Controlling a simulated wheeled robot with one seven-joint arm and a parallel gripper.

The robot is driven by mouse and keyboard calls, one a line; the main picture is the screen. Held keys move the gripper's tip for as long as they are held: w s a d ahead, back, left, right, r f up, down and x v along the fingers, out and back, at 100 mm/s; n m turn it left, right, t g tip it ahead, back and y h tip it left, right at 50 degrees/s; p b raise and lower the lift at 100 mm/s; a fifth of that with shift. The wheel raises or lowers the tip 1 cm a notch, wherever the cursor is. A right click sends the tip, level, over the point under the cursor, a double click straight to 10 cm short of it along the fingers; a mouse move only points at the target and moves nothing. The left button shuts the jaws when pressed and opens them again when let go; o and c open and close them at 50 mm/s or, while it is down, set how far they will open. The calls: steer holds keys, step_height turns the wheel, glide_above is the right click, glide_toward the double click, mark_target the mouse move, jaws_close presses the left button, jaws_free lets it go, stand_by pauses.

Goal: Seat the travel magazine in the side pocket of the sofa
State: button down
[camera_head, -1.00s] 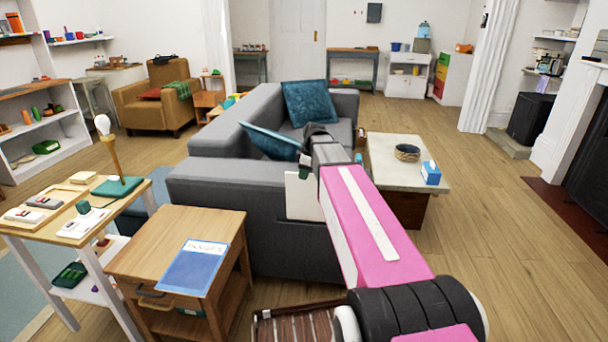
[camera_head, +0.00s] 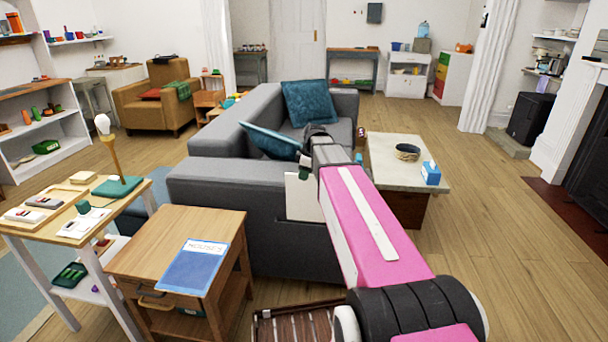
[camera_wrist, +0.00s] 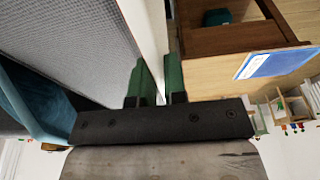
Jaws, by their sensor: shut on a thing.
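My gripper (camera_wrist: 155,72) is shut on a thin, pale, flat thing (camera_wrist: 146,25), seen edge-on in the wrist view; it looks like the travel magazine. In the head view the pale magazine (camera_head: 302,198) hangs upright beside the near end of the grey sofa (camera_head: 230,185). Its cover does not show. Its lower edge is close to a darker panel (camera_head: 292,244) low on the sofa's end, which looks like the side pocket. I cannot tell whether the magazine's lower edge is inside it. My arm hides part of this area.
A wooden side table (camera_head: 222,222) stands left of the sofa's end, with a blue magazine (camera_head: 193,268) on top. A slatted brown crate (camera_head: 295,325) is on the floor in front. A coffee table (camera_head: 385,150) stands right of the sofa. The floor at right is clear.

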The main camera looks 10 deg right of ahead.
mark_target(304, 188)
steer(key=d+x, duration=0.1)
steer(key=x, duration=0.5)
steer(key=shift+s+f, duration=0.2)
steer(key=shift+f, duration=0.35)
stand_by(2.1)
steer(key=c, duration=1.1)
jaws_free()
steer(key=shift+w+d, duration=0.1)
steer(key=shift+w, duration=0.15)
steer(key=shift+c, duration=0.2)
steer(key=shift+d+r, duration=0.1)
steer(key=shift+o, duration=0.2)
steer(key=v, duration=1)
steer(key=shift+s+r, duration=0.3)
steer(key=shift+s, duration=0.05)
